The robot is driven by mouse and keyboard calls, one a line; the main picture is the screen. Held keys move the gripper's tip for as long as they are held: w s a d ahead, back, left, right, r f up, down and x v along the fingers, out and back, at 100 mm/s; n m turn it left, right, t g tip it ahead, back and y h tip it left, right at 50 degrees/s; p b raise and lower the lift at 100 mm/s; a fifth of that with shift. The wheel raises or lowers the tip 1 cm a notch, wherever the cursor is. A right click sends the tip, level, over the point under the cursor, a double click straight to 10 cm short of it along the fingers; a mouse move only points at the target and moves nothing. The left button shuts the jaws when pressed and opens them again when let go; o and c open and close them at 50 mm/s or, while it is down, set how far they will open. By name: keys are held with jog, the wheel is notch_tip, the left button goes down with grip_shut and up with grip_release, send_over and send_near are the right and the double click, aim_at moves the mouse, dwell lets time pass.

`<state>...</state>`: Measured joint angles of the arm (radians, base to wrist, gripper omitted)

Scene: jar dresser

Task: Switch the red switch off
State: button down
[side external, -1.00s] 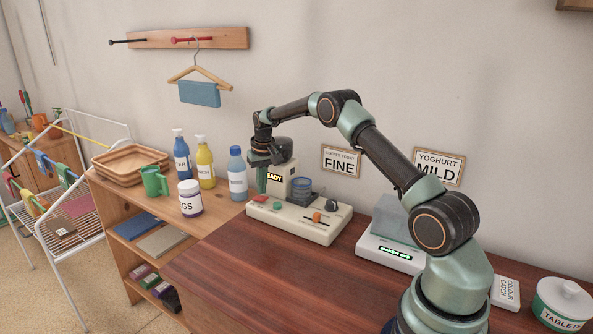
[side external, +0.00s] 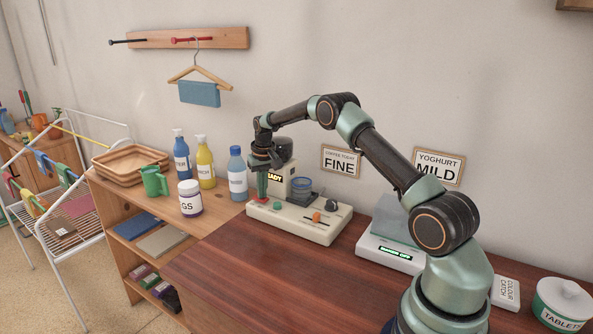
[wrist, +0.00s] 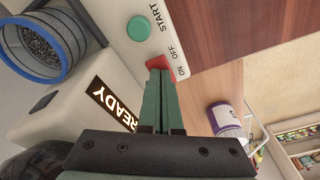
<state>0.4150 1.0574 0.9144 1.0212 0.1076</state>
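The red switch (wrist: 161,66) is on the front of a cream coffee machine (side external: 318,232), beside printed ON and OFF marks. In the wrist view my gripper (wrist: 158,74) has its two green fingers together, with nothing seen between them. The fingertips overlap the switch's near edge; I cannot tell whether they touch it. In the side view my gripper (side external: 262,196) points down over the left end of the machine, and the red switch (side external: 257,199) shows at its tips. The fingers hide part of the switch, and its tilt cannot be made out.
A green START button (wrist: 138,28) is close to the switch. A blue-rimmed container (side external: 302,187) stands on the machine, near an orange knob (side external: 316,217). A jar (side external: 190,198) and bottles stand on the shelf at left. The wooden tabletop (side external: 240,270) in front is clear.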

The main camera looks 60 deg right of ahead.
jog(key=shift+f, duration=0.15)
jog(key=shift+r, duration=3.55)
jog(key=shift+r, duration=0.1)
jog(key=s+a+r+n+t, duration=0.25)
jog(key=s+a+r, duration=0.75)
jog(key=a+r, duration=0.5)
jog(key=s+a+f+n, duration=0.1)
jog(key=s+a, duration=0.3)
jog(key=s, duration=0.4)
jog(key=s+a+f+n+t, duration=0.1)
jog(key=s+a+f+n, duration=0.1)
jog(key=s+a, duration=0.3)
jog(key=shift+s+f+y, duration=0.15)
jog(key=shift+s+y, duration=0.25)
jog(key=shift+s, duration=1.1)
